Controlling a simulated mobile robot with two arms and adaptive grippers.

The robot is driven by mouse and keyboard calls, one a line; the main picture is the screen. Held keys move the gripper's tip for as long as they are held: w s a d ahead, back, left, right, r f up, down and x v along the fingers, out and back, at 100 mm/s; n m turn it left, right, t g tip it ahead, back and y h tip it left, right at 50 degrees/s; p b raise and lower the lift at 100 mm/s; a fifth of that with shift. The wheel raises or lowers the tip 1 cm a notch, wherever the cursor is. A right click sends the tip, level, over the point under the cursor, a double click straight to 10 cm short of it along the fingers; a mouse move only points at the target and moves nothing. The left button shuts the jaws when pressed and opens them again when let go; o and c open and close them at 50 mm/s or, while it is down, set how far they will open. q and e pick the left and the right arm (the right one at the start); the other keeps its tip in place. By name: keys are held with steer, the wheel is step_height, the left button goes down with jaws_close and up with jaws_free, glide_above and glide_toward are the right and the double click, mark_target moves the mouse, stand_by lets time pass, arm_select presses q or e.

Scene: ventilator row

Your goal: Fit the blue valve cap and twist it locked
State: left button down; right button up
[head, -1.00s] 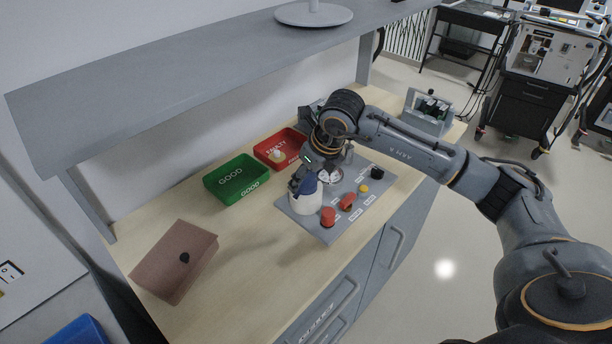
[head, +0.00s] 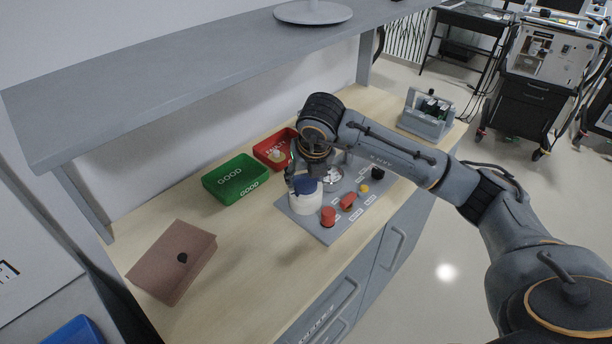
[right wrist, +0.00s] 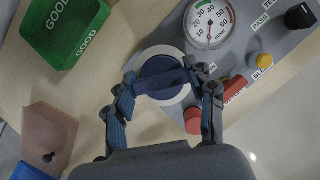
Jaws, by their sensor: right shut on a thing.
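The blue valve cap (head: 307,186) is at the top of a white round housing (head: 305,204) on the grey panel. My right gripper (head: 304,178) is above it, pointing down, with its fingers shut on the cap. In the right wrist view the blue cap (right wrist: 162,78) shows as a disc with a raised bar between the two fingertips (right wrist: 160,84). The white housing rim (right wrist: 163,52) shows around the cap. Whether the cap is fully seated cannot be told. My left gripper is not in view.
A green GOOD bin (head: 237,180) and red FAULTY bin (head: 273,151) stand behind.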

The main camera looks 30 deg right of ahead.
steer(key=shift+a+m+g+h, duration=0.15)
steer(key=shift+m+g+h, duration=0.25)
steer(key=shift+m, duration=0.8)
steer(key=shift+m+h, duration=0.3)
steer(key=shift+m, duration=0.2)
steer(key=shift+b, duration=0.4)
steer(key=o, duration=1.2)
steer(key=shift+c, duration=0.2)
